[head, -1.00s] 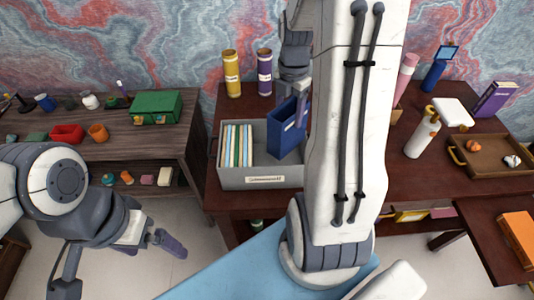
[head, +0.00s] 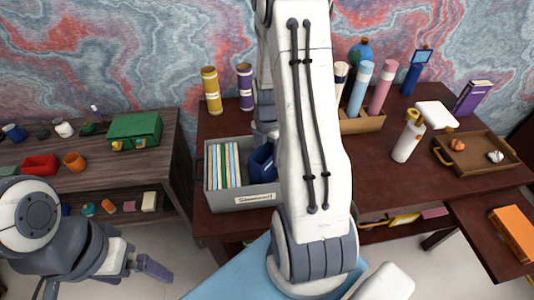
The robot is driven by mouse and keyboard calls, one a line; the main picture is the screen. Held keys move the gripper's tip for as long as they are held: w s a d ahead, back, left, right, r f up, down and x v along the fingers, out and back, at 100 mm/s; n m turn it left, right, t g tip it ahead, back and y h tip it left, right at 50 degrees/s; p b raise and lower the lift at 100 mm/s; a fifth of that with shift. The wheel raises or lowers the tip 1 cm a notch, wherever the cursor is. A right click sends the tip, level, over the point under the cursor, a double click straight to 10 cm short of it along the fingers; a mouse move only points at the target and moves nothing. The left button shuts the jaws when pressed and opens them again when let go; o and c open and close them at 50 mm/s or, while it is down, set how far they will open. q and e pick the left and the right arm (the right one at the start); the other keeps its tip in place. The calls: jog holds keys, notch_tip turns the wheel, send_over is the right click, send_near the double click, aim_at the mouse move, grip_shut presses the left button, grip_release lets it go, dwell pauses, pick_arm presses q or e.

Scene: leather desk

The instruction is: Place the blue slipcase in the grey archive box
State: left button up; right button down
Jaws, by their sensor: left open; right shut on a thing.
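The grey archive box (head: 225,202) stands on the dark red desk, with several upright coloured folders (head: 224,165) in its left part. The blue slipcase (head: 261,163) is lowered into the right part of the box, beside the folders; its lower part is behind the front wall and its right side is hidden by my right arm. My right gripper (head: 264,138) is shut on the top of the slipcase, partly hidden by the arm. My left gripper (head: 150,267) is open and empty, low at the left, away from the box.
A yellow cylinder (head: 211,90) and a purple cylinder (head: 245,86) stand behind the box. To the right are a holder with rolled tubes (head: 362,122), a white bottle (head: 408,138) and a brown tray (head: 480,165). A wooden side desk (head: 145,165) is at the left.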

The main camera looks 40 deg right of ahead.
jog(key=shift+f, duration=0.25)
jog(key=shift+f, duration=0.15)
jog(key=shift+c, duration=0.5)
grip_release()
jog(key=shift+r, duration=0.2)
jog(key=shift+r, duration=0.25)
notch_tip(320, 180, up, 12)
jog(key=shift+f, duration=0.15)
